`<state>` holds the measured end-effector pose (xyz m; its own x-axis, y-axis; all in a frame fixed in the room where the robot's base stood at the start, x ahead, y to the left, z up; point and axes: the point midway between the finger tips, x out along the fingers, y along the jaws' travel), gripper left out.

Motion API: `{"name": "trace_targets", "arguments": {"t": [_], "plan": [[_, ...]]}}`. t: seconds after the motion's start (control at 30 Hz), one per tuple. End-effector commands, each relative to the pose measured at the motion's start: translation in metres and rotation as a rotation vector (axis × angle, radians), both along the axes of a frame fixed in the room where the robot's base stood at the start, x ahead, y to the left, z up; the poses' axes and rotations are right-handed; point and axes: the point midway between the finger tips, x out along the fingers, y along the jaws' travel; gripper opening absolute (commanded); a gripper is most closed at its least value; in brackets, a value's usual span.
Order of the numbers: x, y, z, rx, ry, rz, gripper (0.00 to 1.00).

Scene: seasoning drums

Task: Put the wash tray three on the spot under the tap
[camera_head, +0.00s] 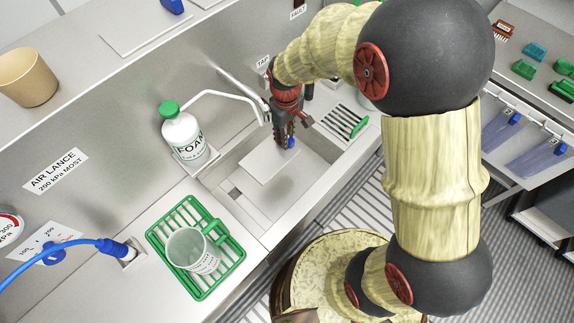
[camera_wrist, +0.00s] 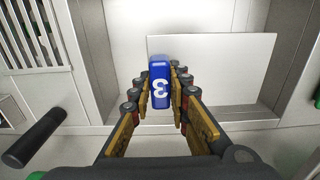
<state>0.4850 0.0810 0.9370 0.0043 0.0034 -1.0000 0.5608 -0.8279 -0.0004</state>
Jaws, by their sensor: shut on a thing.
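Wash tray three is a flat whitish plate (camera_head: 262,166) with a blue handle (camera_wrist: 160,82) marked 3. My gripper (camera_head: 285,135) points down over the sink basin and is shut on the blue handle; in the wrist view its fingers (camera_wrist: 161,93) flank the handle. The plate (camera_wrist: 222,70) extends beyond the handle in the wrist view. It is inside the basin outline; I cannot tell whether it touches the floor. The TAP label (camera_head: 263,62) is on the wall behind my wrist. The spot under the tap is not clearly distinguishable.
A FOAM bottle (camera_head: 183,138) with a green cap stands left of the basin, near a white curved pipe (camera_head: 215,94). A green rack (camera_head: 217,275) holds a clear beaker (camera_head: 190,250). A slotted drainer (camera_head: 345,121) lies right of the basin. Another plate (camera_head: 140,28) lies on the upper ledge.

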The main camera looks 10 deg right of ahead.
Motion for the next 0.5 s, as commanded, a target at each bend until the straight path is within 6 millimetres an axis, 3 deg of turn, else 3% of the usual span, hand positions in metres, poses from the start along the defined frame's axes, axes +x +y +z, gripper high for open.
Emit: {"name": "trace_targets", "arguments": {"t": [0.03,0.5], "plan": [[-0.005,-0.002,-0.017,-0.002,0.011,-0.001,0.00],[-0.005,-0.003,-0.119,-0.002,0.010,-0.002,0.00]]}}
